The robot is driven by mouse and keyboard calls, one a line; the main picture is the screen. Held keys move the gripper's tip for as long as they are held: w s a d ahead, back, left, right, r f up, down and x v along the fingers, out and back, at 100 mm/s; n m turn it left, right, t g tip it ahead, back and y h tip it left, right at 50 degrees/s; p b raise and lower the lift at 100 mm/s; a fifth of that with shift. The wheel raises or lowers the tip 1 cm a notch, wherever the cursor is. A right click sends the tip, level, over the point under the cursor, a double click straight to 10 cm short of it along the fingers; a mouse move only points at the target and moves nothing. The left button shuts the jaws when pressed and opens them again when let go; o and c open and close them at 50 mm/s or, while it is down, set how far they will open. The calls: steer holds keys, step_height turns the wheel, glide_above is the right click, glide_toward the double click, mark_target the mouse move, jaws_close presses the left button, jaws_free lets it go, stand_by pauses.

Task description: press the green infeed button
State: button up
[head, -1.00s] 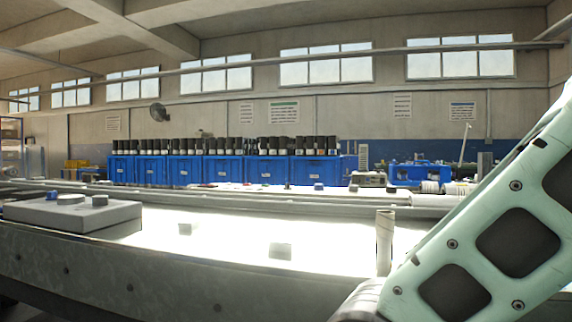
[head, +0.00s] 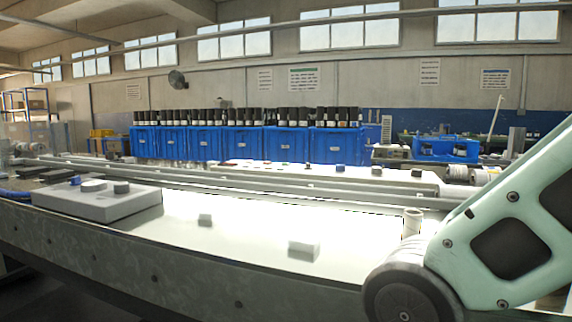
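I cannot make out a green infeed button for certain in the head view. A grey control box (head: 100,207) with a few round knobs (head: 93,185) and a small blue piece (head: 75,181) on top sits at the left end of the bright machine bed (head: 250,222). Small dots on the long panel behind the bed are too small to tell apart. My pale green arm fills the right side of the view. My gripper is out of view.
Long rails run behind the bed. Blue crates (head: 285,144) with dark-topped items stand farther back. The bed's middle is mostly clear.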

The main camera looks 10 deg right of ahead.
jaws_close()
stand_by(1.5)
